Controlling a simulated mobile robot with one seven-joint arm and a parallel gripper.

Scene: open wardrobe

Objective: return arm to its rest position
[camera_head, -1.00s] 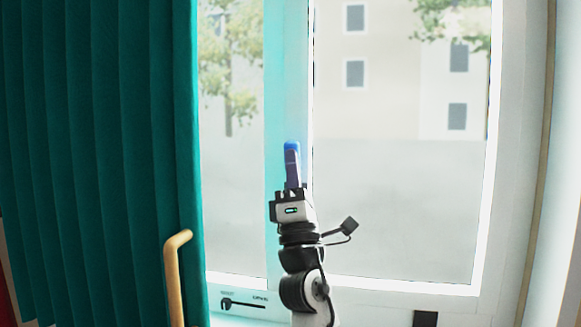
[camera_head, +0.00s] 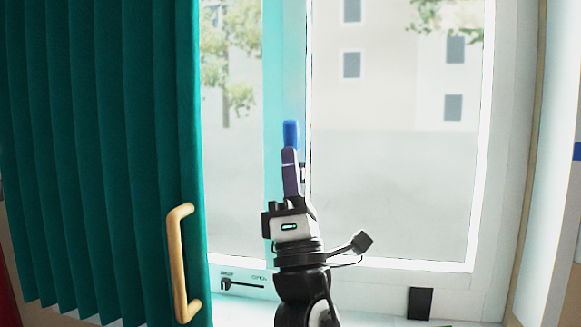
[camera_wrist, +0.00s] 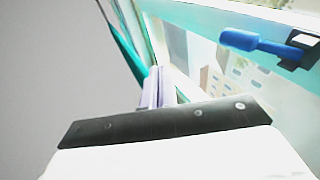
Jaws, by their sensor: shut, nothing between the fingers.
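My gripper (camera_head: 290,152) points upward in front of the window in the head view, with its purple fingers shut and empty. In the wrist view the fingers (camera_wrist: 158,78) stand together beyond the white and black gripper body. A blue window handle (camera_wrist: 258,44) on the window frame lies to the right of the fingers, apart from them in that view. In the head view a blue piece (camera_head: 291,133) shows just above the fingertips, the rest of it hidden behind them. My arm's lower part runs out of the picture's bottom edge.
A teal curtain (camera_head: 90,150) hangs at the left. A wooden loop handle (camera_head: 177,262) stands in front of its edge. The window (camera_head: 390,190) fills the middle, with a white sill below. A small black block (camera_head: 420,303) is at the lower right.

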